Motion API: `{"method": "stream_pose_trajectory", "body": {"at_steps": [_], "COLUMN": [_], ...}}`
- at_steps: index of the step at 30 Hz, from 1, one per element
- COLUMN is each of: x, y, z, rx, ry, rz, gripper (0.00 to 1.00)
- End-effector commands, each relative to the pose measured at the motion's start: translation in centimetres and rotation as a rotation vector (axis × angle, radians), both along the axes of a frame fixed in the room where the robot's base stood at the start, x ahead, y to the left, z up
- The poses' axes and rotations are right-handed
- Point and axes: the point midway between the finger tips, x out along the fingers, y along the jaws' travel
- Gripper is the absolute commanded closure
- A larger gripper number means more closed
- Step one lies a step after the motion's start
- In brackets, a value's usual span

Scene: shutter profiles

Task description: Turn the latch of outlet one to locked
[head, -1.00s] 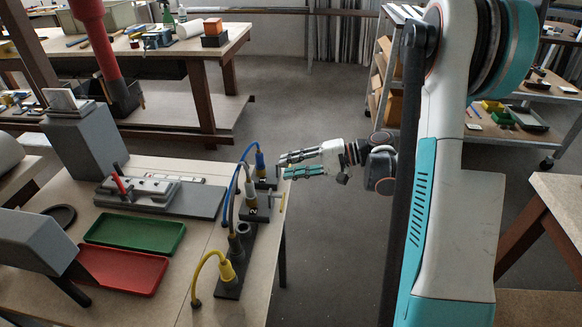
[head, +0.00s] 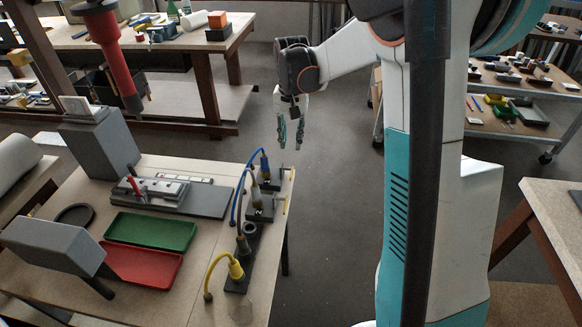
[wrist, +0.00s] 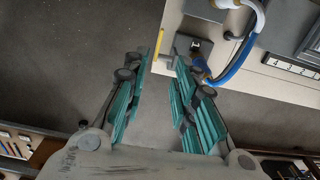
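My gripper (head: 289,145) hangs fingers-down past the right edge of the bench, just behind the outlet row. In the wrist view my gripper (wrist: 160,66) is open and empty.
A yellow plug (head: 235,268) stands in the front strip. Blue, grey and yellow cables arch on the left of the plugs. A green tray (head: 150,232) and a red tray (head: 145,265) lie on the bench. The floor right of the bench is clear.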

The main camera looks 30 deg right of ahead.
Motion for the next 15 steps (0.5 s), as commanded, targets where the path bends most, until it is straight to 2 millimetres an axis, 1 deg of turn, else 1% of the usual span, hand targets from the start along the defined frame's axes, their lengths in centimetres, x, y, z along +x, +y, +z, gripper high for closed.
{"method": "stream_pose_trajectory", "body": {"at_steps": [2, 5, 15], "x": [0.0, 0.0, 0.0], "y": [0.0, 0.0, 0.0], "z": [-0.5, -1.8, -8.5], "rx": [-0.005, -0.004, -0.002], "ry": [0.001, 0.001, 0.000], "rz": [0.000, 0.000, 0.000], "gripper": [0.74, 0.74, 0.74]}}
